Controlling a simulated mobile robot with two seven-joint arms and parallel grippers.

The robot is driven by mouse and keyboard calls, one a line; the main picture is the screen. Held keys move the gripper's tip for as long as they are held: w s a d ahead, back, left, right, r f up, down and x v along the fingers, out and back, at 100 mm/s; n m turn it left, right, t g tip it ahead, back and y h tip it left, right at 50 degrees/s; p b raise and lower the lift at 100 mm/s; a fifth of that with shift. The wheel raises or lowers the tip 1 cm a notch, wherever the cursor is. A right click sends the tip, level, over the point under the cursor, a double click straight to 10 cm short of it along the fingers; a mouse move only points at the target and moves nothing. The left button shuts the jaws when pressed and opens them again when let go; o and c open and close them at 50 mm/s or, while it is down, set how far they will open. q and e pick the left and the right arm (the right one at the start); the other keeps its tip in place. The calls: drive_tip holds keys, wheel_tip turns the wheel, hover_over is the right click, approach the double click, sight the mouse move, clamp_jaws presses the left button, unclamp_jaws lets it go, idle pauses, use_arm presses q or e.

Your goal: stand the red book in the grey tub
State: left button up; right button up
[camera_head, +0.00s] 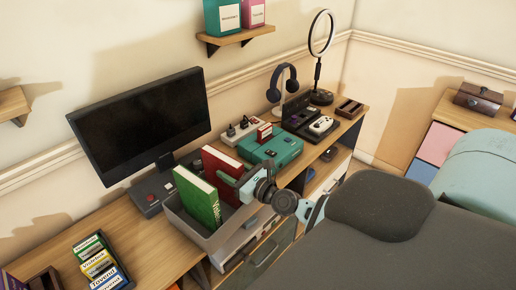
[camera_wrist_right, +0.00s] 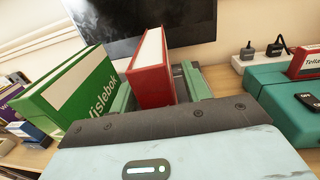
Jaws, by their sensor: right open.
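The red book (camera_head: 222,163) stands upright, slightly tilted, in the grey tub (camera_head: 189,229), behind and to the right of the green book (camera_head: 197,199). Its lower part is hidden by my gripper and the green book, so I cannot see whether it touches the tub floor. My right gripper (camera_head: 230,188) is open at the red book. In the right wrist view, the red book (camera_wrist_right: 150,72) rises between the teal fingers (camera_wrist_right: 158,90), with the green book (camera_wrist_right: 78,92) to the left. My left gripper is out of view.
A monitor (camera_head: 140,125) stands behind the tub. A teal case (camera_head: 270,148) with a small red box on it, a power strip (camera_head: 238,130), headphones (camera_head: 283,82) and a ring light (camera_head: 320,40) lie to the right. A book rack (camera_head: 100,262) stands at the front left. A dark chair (camera_head: 380,205) is in front.

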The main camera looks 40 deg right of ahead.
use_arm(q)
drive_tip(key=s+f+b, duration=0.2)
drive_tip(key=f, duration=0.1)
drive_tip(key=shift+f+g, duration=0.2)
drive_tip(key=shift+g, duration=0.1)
use_arm(e)
drive_tip(key=s+d, duration=0.2)
drive_tip(key=s, duration=0.9)
drive_tip(key=shift+f, duration=0.35)
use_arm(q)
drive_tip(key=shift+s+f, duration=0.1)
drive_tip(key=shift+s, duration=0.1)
use_arm(e)
drive_tip(key=s+a+f+n+g, duration=0.3)
drive_tip(key=s+a+f+n, duration=0.2)
drive_tip(key=s+f+n, duration=0.3)
drive_tip(key=s+a+f+n+g, duration=0.4)
drive_tip(key=s+f+n, duration=0.5)
drive_tip(key=n, duration=0.7)
drive_tip(key=s+a+f+n+g+h, duration=0.1)
drive_tip(key=s+a+f+n+g, duration=0.2)
drive_tip(key=s+a+f+n, duration=0.4)
drive_tip(key=s+f+n, duration=0.1)
drive_tip(key=s+n, duration=0.3)
drive_tip(key=s, duration=0.1)
drive_tip(key=shift+a+f+n+g, duration=0.2)
drive_tip(key=shift+n+g, duration=0.1)
drive_tip(key=shift+n, duration=0.1)
